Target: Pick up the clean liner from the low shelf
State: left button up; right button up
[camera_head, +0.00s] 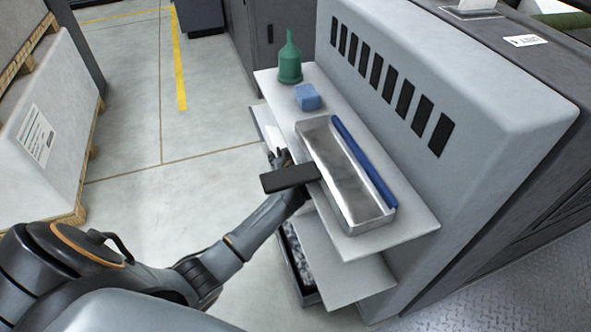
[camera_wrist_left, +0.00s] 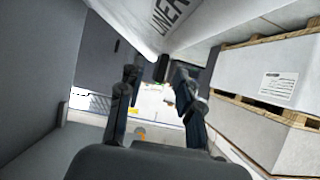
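The liner (camera_wrist_left: 158,18) shows in the left wrist view as a white piece with dark "LINER" lettering at the top edge, beyond my fingers. My left gripper (camera_wrist_left: 156,88) is open, with a clear gap between its fingers and background showing through. In the head view my left gripper (camera_head: 281,158) is at the left edge of the upper shelf, partly covered by my dark wrist part. The low shelf (camera_head: 340,268) shows below the upper one; I cannot make out the liner there. Whether a finger touches the liner is unclear. My right gripper is not in view.
A dark bin (camera_head: 299,265) stands underneath. Wrapped pallets (camera_head: 45,110) stand left; floor between is clear.

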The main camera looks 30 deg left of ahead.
pick_arm(q)
jog(key=shift+w+a+f, duration=0.3)
jog(key=shift+w+a, duration=0.05)
jog(key=shift+a, duration=0.05)
grip_shut()
jog(key=shift+r, duration=0.15)
